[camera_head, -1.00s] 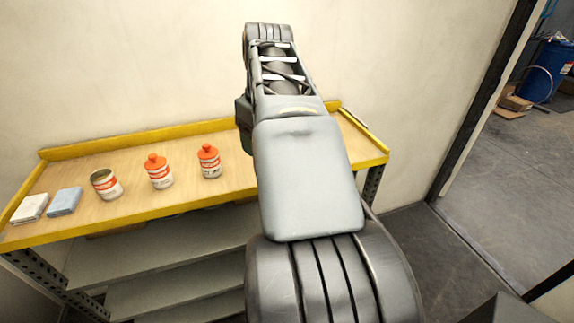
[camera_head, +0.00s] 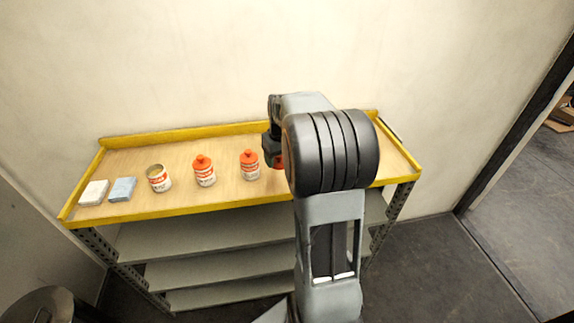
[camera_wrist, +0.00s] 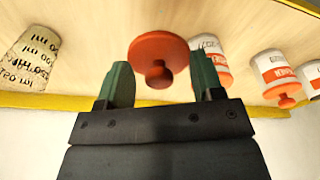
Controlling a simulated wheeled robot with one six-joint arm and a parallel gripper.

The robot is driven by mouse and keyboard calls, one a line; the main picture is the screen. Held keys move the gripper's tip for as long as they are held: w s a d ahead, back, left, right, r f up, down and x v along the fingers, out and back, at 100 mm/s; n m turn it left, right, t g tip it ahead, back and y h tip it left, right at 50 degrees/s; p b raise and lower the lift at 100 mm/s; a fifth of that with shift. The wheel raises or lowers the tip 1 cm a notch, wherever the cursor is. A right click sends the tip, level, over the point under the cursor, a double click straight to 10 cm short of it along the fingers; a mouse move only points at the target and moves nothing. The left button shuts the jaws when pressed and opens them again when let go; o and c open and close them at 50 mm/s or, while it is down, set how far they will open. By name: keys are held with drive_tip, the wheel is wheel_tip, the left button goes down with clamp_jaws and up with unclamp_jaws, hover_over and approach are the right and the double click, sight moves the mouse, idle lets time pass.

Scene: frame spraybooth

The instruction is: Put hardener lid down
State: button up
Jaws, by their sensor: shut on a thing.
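The hardener lid (camera_wrist: 158,50), a red-orange disc with a knob, is between the two green fingers of my gripper (camera_wrist: 163,78) in the wrist view, and my gripper is shut on it. It is over the wooden bench top (camera_head: 140,160); the gap below cannot be told. In the head view my arm hides most of the gripper, and a small piece of red shows beside it. Two white cans with orange lids (camera_head: 250,166) (camera_head: 204,171) stand upright left of my gripper. An open can (camera_head: 159,179) stands further left.
A white pad (camera_head: 94,192) and a blue pad (camera_head: 123,188) lie at the bench's left end. A printed cup (camera_wrist: 30,58) stands left of the lid in the wrist view. A yellow rim (camera_head: 190,131) edges the bench. Grey shelves (camera_head: 200,272) are below.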

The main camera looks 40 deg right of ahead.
drive_tip(key=d+f, duration=0.1)
drive_tip(key=w+d+f, duration=0.1)
drive_tip(key=f, duration=0.1)
drive_tip(key=d+f+p, duration=0.1)
drive_tip(key=f, duration=0.1)
drive_tip(key=shift+w+d, duration=0.2)
drive_tip(key=shift+d, duration=0.15)
drive_tip(key=shift+d+f, duration=0.15)
drive_tip(key=shift+f, duration=1.55)
drive_tip(key=shift+f, duration=0.1)
drive_tip(key=o, duration=0.9)
